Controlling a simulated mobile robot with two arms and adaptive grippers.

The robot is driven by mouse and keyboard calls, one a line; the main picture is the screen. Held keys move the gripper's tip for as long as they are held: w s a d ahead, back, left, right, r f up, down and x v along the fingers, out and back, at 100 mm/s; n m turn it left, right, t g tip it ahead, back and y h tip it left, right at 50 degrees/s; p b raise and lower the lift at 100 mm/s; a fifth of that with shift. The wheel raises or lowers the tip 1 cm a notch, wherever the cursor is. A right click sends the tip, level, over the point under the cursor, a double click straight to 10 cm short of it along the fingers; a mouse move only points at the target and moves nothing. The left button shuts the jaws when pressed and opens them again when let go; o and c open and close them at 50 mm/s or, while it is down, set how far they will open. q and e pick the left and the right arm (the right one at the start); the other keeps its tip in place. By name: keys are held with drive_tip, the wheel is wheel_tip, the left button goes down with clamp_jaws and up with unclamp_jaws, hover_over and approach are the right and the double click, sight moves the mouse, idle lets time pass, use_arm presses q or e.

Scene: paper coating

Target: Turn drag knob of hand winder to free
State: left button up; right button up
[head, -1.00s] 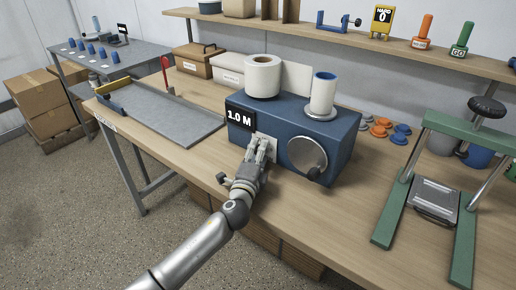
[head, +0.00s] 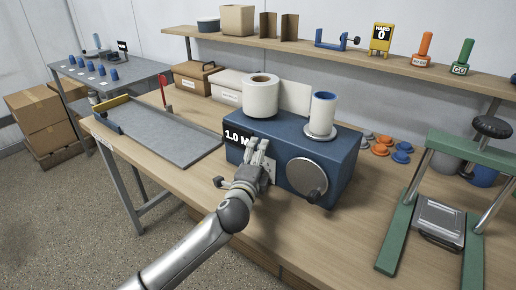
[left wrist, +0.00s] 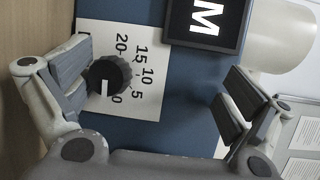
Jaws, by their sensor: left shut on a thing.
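The blue hand winder (head: 300,130) stands on the wooden bench. Its black drag knob (left wrist: 110,75) sits on a white dial plate (left wrist: 150,105) with numbers from 20 down to 0. The knob's white mark is on its lower side, near the 0. My left gripper (head: 262,158) is at the winder's front and hides the knob in the head view. My right gripper is not in view.
The winder's black display (head: 236,138) is just above the dial. A round crank disc (head: 306,178) is to the right on the front. A white roll (head: 261,95) and a blue-cored roll (head: 322,113) stand on top. A green press frame (head: 400,225) stands farther right.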

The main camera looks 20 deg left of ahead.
use_arm(q)
drive_tip(key=shift+s+r, duration=0.3)
drive_tip(key=shift+r, duration=0.65)
drive_tip(key=shift+c, duration=0.9)
drive_tip(key=shift+s+r, duration=0.1)
drive_tip(key=shift+s, duration=0.25)
drive_tip(key=shift+c, duration=0.8)
drive_tip(key=shift+s, duration=0.15)
drive_tip(key=shift+c, duration=0.5)
drive_tip(key=shift+s+f+p, duration=0.3)
drive_tip(key=shift+s+p, duration=0.05)
drive_tip(key=shift+s, duration=0.1)
drive_tip(key=shift+c, duration=0.5)
drive_tip(key=s, duration=0.3)
drive_tip(key=shift+s+d+r, duration=0.1)
drive_tip(key=shift+s+r, duration=0.3)
drive_tip(key=shift+c, duration=0.9)
drive_tip(key=shift+s+d+f+p, duration=0.1)
drive_tip(key=shift+s+f+p, duration=0.2)
drive_tip(key=shift+s, duration=1)
drive_tip(key=shift+s+d+f+p, duration=0.1)
drive_tip(key=shift+s+f+p, duration=0.15)
drive_tip(key=shift+s, duration=1.05)
drive_tip(key=shift+s+f+p, duration=0.2)
drive_tip(key=shift+s+f, duration=0.1)
drive_tip(key=shift+s, duration=1)
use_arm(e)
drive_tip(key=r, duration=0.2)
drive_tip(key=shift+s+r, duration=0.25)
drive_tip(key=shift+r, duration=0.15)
